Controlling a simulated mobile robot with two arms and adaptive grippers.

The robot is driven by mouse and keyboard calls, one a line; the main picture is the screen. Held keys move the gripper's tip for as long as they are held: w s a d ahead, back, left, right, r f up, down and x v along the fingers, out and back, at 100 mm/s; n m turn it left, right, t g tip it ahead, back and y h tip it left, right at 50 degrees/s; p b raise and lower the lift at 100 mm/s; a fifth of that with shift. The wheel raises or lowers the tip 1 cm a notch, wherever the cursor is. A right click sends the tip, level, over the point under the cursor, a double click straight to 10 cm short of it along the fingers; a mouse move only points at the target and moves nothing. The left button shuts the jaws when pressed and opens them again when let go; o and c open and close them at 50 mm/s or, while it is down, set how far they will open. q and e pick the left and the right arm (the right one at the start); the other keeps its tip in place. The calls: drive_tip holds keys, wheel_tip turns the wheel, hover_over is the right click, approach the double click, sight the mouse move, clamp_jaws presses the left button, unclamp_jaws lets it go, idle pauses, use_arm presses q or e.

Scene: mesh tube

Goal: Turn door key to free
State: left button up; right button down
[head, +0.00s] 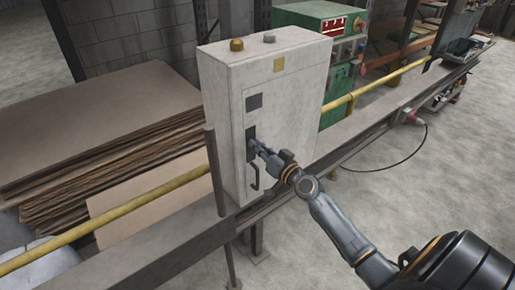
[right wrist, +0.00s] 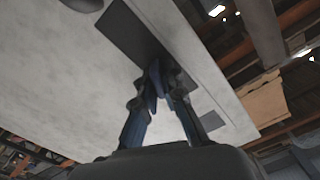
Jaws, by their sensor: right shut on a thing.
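My right gripper (head: 258,148) reaches the lock plate from the right. In the right wrist view its two fingers (right wrist: 160,78) close together at the dark plate (right wrist: 130,30). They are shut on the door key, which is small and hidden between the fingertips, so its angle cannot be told. My left gripper is not in view.
A dark post (head: 216,172) stands just left of the cabinet. A yellow pipe (head: 150,198) and a grey beam (head: 165,245) run past it. Stacked brown sheets (head: 95,135) lie behind to the left, and a green machine (head: 310,20) stands behind. The floor at right is mostly clear.

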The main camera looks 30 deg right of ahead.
drive_tip(key=m, duration=0.6)
drive_tip(key=shift+d+f+b, duration=0.1)
drive_tip(key=shift+b, duration=0.2)
drive_tip(key=m, duration=0.4)
drive_tip(key=shift+f+m, duration=0.1)
drive_tip(key=shift+m, duration=1.4)
drive_tip(key=c, duration=1.4)
unclamp_jaws()
drive_tip(key=shift+d, duration=0.1)
drive_tip(key=shift+c, duration=0.2)
drive_tip(key=shift+s+f, duration=0.1)
drive_tip(key=shift+s, duration=0.1)
drive_tip(key=s, duration=1.1)
drive_tip(key=shift+s+d, duration=0.3)
drive_tip(key=shift+d, duration=0.15)
